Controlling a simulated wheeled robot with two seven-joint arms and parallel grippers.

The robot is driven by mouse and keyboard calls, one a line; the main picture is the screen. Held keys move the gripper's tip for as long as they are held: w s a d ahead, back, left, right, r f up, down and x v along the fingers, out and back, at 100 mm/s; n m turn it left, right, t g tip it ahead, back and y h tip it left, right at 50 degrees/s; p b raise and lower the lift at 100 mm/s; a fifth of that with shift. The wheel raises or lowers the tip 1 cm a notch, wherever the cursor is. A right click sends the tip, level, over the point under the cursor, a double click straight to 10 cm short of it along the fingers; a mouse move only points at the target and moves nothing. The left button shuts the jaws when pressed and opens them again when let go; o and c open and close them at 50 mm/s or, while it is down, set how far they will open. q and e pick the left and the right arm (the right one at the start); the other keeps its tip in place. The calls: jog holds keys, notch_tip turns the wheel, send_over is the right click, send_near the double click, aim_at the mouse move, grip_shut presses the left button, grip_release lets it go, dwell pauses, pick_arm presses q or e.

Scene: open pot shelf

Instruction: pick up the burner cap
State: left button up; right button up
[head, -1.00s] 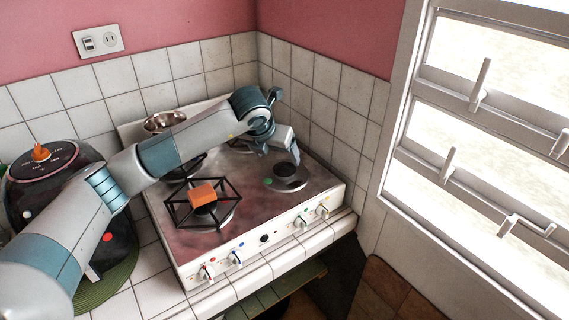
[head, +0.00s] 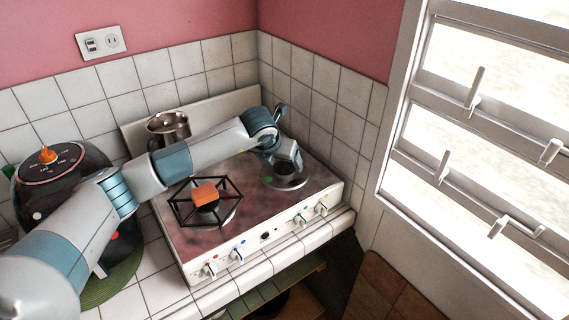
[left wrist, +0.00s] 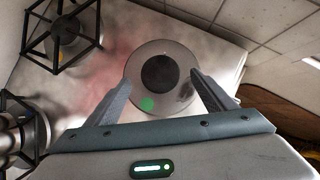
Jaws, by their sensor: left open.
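The burner cap (left wrist: 159,73) is a dark round disc at the centre of a round metal burner dish (left wrist: 145,104) in the left wrist view. A green spot (left wrist: 146,104) lies on the dish. In the head view the dish (head: 290,183) is at the right of the stove top, and my gripper partly hides the cap. My left gripper (head: 290,162) is over this burner. In the left wrist view its two fingers (left wrist: 161,82) are apart on either side of the cap, with nothing held. My right gripper does not show.
A metal pot (head: 168,126) stands at the back of the stove (head: 218,243). A dark round cooker (head: 62,185) is at left. Tiled walls close in behind and right.

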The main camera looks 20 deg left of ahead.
aim_at(285, 168)
pick_arm(q)
jog(key=shift+p+x, duration=0.45)
jog(key=shift+x, duration=0.85)
jog(key=shift+s, duration=0.1)
jog(key=c, duration=1.2)
